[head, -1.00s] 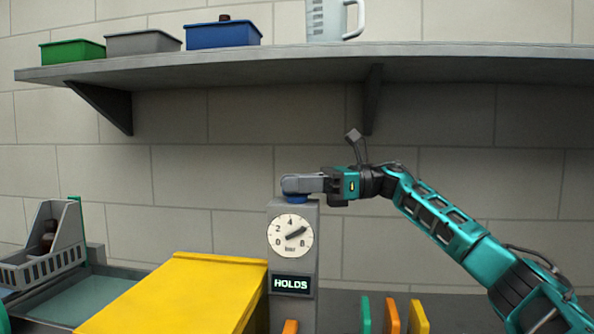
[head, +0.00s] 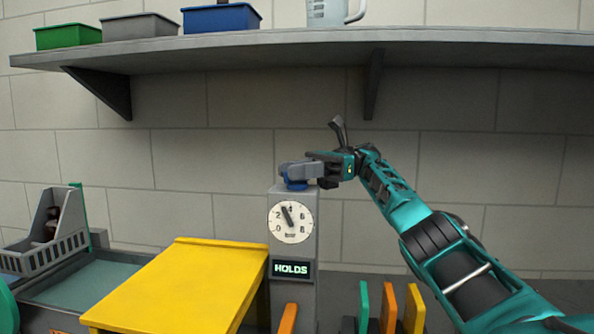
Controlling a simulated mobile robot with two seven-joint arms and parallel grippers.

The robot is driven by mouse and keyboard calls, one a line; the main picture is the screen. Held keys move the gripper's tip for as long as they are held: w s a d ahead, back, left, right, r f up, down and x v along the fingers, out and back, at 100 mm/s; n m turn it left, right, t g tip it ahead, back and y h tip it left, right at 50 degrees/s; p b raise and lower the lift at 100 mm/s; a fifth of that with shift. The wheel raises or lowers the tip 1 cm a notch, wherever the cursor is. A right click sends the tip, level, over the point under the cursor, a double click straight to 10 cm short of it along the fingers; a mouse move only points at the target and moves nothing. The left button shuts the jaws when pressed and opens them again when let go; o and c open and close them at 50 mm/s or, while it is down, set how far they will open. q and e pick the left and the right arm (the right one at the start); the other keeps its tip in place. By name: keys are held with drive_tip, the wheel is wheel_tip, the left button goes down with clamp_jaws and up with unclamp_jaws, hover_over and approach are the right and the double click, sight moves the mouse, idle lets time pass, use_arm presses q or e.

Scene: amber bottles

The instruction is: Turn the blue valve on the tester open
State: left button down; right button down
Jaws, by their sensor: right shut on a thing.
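The tester (head: 280,250) is a grey column with a round white dial (head: 291,222) and a lit display (head: 291,269) reading HOLDS. The dial's needle points up and slightly left, near 4. My left gripper is not in view; only a small teal piece of mine shows at the far left edge.
A yellow sloped panel (head: 175,285) stands left of the tester. A grey basket (head: 45,245) with dark bottles is at the far left. Orange, green and yellow upright pieces (head: 388,305) stand at the lower right. A shelf (head: 300,45) with bins and a jug hangs above.

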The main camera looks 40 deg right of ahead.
idle(0.5)
drive_tip(key=c, duration=1.1)
unclamp_jaws()
drive_tip(key=shift+s+m+t, duration=0.1)
drive_tip(key=shift+m+t, duration=0.4)
drive_tip(key=shift+t, duration=0.3)
